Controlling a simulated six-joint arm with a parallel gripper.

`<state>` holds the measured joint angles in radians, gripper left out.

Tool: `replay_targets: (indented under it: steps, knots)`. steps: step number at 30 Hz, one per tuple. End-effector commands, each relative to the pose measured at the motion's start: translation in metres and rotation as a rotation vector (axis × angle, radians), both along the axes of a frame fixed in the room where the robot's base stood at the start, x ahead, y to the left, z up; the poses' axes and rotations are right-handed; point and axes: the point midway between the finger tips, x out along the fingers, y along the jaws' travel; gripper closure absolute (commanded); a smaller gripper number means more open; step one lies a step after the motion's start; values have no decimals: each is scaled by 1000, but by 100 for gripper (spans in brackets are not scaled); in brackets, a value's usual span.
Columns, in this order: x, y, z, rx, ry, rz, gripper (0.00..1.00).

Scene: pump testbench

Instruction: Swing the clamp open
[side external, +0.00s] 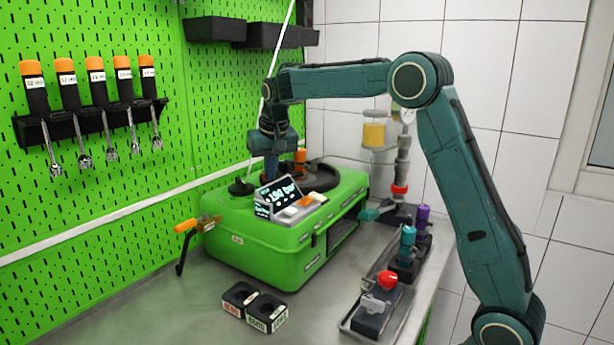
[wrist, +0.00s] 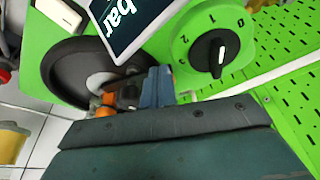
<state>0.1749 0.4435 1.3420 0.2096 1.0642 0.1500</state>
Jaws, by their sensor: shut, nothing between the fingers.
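The green pump testbench (side external: 255,245) stands on the metal bench. An orange-tipped part (side external: 300,156), which may be the clamp, stands on its top beside the black round ring (side external: 320,176). In the wrist view an orange and dark metal part (wrist: 108,101) shows at the edge of the black ring (wrist: 75,75). My gripper (side external: 271,178) points down over the top of the testbench, behind the display. Its blue fingers (wrist: 158,82) are shut and empty, just right of the orange part. I cannot tell whether they touch it. My gripper hides part of that area.
The tilted pressure display (side external: 275,197) and a black dial (wrist: 209,54) are close to my gripper. An orange-handled lever (side external: 186,226) sticks out at the testbench's left side. A tray (side external: 350,318) stands right; two labelled blocks (side external: 252,306) sit in front. The pegboard wall is behind.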

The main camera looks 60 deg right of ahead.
Motion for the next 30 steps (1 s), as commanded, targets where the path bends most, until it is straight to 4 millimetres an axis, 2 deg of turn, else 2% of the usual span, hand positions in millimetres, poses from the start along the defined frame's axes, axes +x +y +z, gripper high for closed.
replay_targets:
  steps: [11,30]
  knots:
    - [1,0,0,0,0,0,100]
    - [21,-4,0,0,0,-1,100]
